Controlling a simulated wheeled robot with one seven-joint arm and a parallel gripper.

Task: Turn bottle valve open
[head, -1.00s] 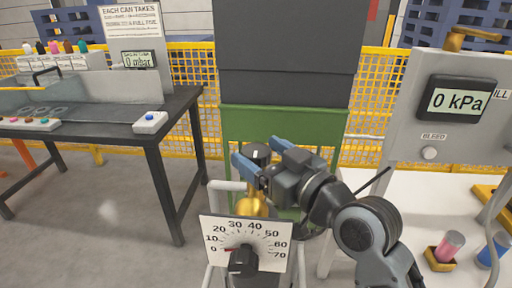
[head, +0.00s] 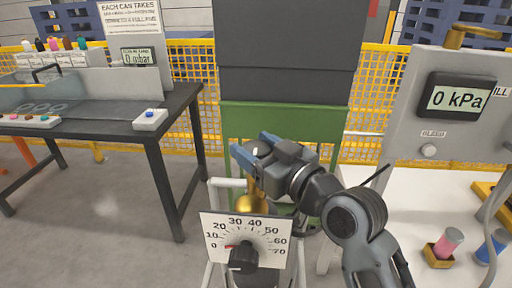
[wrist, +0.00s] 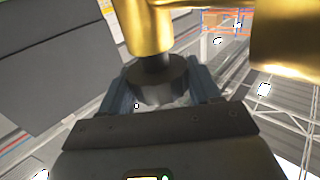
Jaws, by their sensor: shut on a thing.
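The bottle valve's dark round knob (wrist: 158,82) sits on a short dark stem under the brass valve body (wrist: 147,28) in the wrist view. My gripper (wrist: 159,88) is shut on the knob, with one blue finger against each side. In the head view my gripper (head: 254,152) is at the top of the brass valve (head: 252,202), and its fingers and housing hide most of the knob. The dial plate (head: 262,232) in front of the valve is marked 0 to 70. Its red pointer is near 0, above a black knob (head: 242,258).
A grey panel (head: 408,125) at right shows 0 kPa. A dark workbench (head: 150,120) stands at left with a 0 mbar display (head: 138,57). A green and dark cabinet (head: 285,120) stands behind the valve. A pink cylinder (head: 448,241) and a blue one (head: 490,247) stand at lower right.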

